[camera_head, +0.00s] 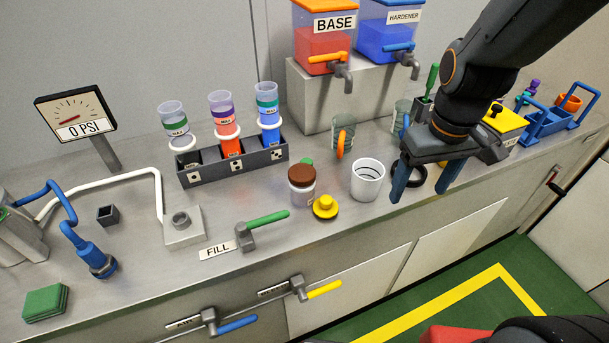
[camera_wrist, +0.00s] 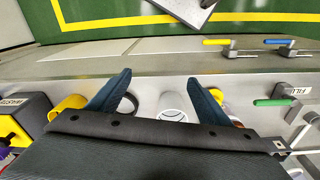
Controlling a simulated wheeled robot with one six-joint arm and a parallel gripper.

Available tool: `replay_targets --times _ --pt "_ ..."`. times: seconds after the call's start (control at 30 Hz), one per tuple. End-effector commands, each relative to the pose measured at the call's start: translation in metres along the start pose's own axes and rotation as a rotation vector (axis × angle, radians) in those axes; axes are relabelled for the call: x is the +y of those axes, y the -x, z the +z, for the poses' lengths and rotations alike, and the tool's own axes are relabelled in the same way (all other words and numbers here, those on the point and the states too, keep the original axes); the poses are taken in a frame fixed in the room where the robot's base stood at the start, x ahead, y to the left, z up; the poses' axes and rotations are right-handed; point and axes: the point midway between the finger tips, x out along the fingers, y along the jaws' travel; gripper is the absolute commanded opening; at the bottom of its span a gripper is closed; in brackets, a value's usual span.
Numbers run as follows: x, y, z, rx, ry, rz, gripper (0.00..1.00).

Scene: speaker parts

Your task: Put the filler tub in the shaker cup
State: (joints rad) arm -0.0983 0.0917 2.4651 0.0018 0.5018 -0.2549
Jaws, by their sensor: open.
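The filler tub, which I take to be the clear jar with a brown lid (camera_head: 302,192), stands upright on the bench left of the cup. The shaker cup, which I take to be the white open cup (camera_head: 367,181), stands upright and looks empty. The cup also shows in the wrist view (camera_wrist: 171,103), between and beyond the fingers. My gripper (camera_head: 420,193) is open and empty, to the right of the cup near the bench's front edge. Its spread fingers also show in the wrist view (camera_wrist: 160,77). The tub is mostly hidden there by the right-hand finger.
A yellow knobbed cap (camera_head: 325,206) lies between tub and cup, towards the front. A black ring (camera_head: 409,176) lies behind my gripper. A green-handled FILL valve (camera_head: 262,220) stands left of the cap. A dark rack (camera_head: 232,165) holds several bottles behind the tub.

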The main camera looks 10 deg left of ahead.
Motion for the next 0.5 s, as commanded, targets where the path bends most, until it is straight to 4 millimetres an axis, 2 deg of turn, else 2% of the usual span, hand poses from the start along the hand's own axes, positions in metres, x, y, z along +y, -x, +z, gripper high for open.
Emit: replay_targets --times 0.03,0.1,0.17,0.3,0.4,0.5 --pt "-0.015 0.0 -0.02 -0.006 0.152 -0.006 0.72" --pt "-0.037 0.001 -0.047 -0.015 0.394 -0.015 0.72" --pt "-0.06 0.002 -0.069 -0.022 0.61 -0.024 0.72" --pt "-0.117 0.003 -0.111 -0.032 1.085 -0.046 0.72" --pt "-0.156 0.003 -0.131 -0.038 1.365 -0.062 0.72" --pt "-0.186 0.003 -0.143 -0.04 1.572 -0.074 0.72"
